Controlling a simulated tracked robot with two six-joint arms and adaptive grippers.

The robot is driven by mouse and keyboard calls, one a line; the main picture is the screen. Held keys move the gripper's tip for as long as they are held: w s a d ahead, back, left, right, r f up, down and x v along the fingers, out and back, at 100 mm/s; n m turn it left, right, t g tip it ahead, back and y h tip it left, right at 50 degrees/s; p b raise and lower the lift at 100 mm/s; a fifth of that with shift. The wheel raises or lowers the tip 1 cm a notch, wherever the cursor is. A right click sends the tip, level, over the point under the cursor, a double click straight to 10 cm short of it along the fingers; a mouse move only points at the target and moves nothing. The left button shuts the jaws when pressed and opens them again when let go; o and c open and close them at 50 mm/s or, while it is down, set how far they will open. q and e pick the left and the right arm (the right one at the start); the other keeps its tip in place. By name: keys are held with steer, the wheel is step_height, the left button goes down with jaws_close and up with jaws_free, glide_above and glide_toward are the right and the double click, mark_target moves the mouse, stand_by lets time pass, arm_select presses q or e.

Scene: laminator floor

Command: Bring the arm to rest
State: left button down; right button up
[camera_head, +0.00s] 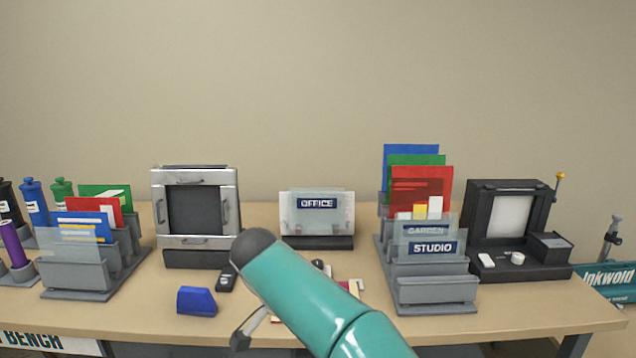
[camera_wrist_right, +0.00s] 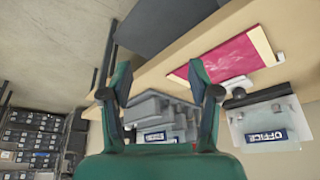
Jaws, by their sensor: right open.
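My right arm (camera_head: 315,290) is teal and comes in from the bottom, slanting up and left over the front of the bench. Part of my right gripper (camera_head: 248,328) shows below it as a grey finger, the rest hidden behind the arm. In the right wrist view my right gripper (camera_wrist_right: 160,85) has its two fingers wide apart with nothing held between them. A grey rack (camera_wrist_right: 160,115) shows beyond the fingers. My left gripper is not in view.
The bench (camera_head: 345,325) carries a silver frame press (camera_head: 160,205), an OFFICE holder (camera_head: 318,242), a STUDIO rack (camera_head: 435,292), a black machine (camera_head: 480,220) and a left rack (camera_head: 75,275). A blue block (camera_head: 197,301) lies near the arm. A red sheet (camera_wrist_right: 225,55) shows in the wrist view.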

steer(key=w+d+f+m, duration=0.1)
steer(key=w+d+f, duration=0.15)
steer(key=d, duration=0.35)
steer(key=s+d+f+g+p, duration=0.1)
steer(key=s+d+f+g, duration=0.2)
steer(key=d+f, duration=0.45)
steer(key=s+d+f+g+p, duration=0.2)
steer(key=s+d+f+g, duration=0.15)
steer(key=d+f, duration=0.4)
steer(key=s+a+f+n+t+y, duration=0.2)
steer(key=s+a+f+n+y, duration=0.1)
steer(key=s+f, duration=0.5)
steer(key=s+a+f+n+t+y+p, duration=0.1)
steer(key=s+a+f+n+t+y, duration=0.1)
steer(key=s+f, duration=0.6)
steer(key=s+a+n+y, duration=0.1)
steer(key=s+n+y, duration=0.1)
steer(key=s, duration=0.4)
steer(key=shift+s+a+f+n, duration=0.2)
steer(key=shift+a+f+n, duration=0.1)
steer(key=shift+n, duration=0.3)
